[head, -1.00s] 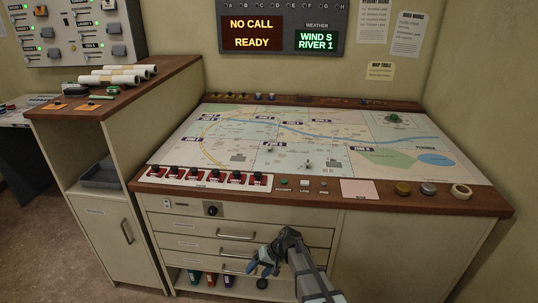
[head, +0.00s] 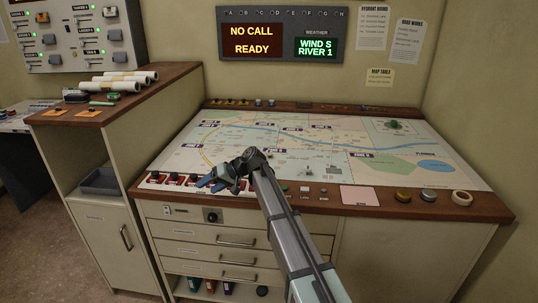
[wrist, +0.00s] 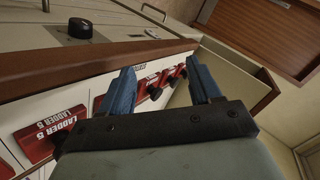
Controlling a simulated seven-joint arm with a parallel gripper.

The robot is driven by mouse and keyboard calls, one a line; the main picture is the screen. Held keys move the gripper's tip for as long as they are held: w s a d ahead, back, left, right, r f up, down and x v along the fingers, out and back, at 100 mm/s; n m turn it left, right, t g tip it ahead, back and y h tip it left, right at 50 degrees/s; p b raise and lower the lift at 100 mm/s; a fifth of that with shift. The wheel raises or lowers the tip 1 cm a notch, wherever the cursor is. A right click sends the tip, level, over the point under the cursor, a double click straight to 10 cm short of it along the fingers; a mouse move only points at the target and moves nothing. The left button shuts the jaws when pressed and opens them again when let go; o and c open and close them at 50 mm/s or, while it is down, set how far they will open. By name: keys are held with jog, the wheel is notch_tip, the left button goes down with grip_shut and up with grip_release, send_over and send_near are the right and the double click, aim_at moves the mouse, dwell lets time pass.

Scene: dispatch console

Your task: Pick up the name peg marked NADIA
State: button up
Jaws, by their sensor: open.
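No peg that reads NADIA can be made out in either view. Several small peg-like pieces (head: 258,102) stand along the back edge of the map table (head: 400,200); any names on them are too small to read. My gripper (head: 209,186) is open and empty, its blue fingers over the table's front edge, above the row of red plates (head: 176,180). In the wrist view my gripper (wrist: 163,82) shows both fingers apart, with red plates marked LADDER 5 (wrist: 48,133) and black knobs beneath and between them.
A lower cabinet with drawers (head: 235,241) is under the table front. A side cabinet with paper rolls (head: 125,78) stands at the left. A pink sheet (head: 360,196), two round knobs (head: 403,195) and a tape roll (head: 462,198) lie front right. The map's middle is largely clear.

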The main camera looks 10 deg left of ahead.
jog(key=w+d+r+n+t+h, duration=0.1)
jog(key=w+d+r+h, duration=0.1)
jog(key=w+d, duration=0.5)
jog(key=w+d+r+n+t+h, duration=0.1)
jog(key=w+d+r+n, duration=0.15)
jog(key=w, duration=0.85)
jog(key=n+h, duration=0.2)
jog(key=h, duration=0.2)
send_near(269, 151)
jog(key=shift+t, duration=0.4)
jog(key=x, duration=0.3)
jog(key=d+x, duration=0.1)
jog(key=x, duration=0.1)
jog(key=shift+s+f, duration=0.15)
jog(key=shift+f, duration=0.05)
jog(key=shift+s+a+x, duration=0.1)
jog(key=shift+a+x, duration=0.15)
jog(key=shift+x, duration=1.05)
jog(key=shift+s+a+x, duration=0.1)
jog(key=shift+a+x, duration=0.1)
jog(key=shift+x, duration=1.15)
jog(key=shift+r, duration=0.15)
jog(key=shift+c, duration=0.4)
jog(key=c, duration=1)
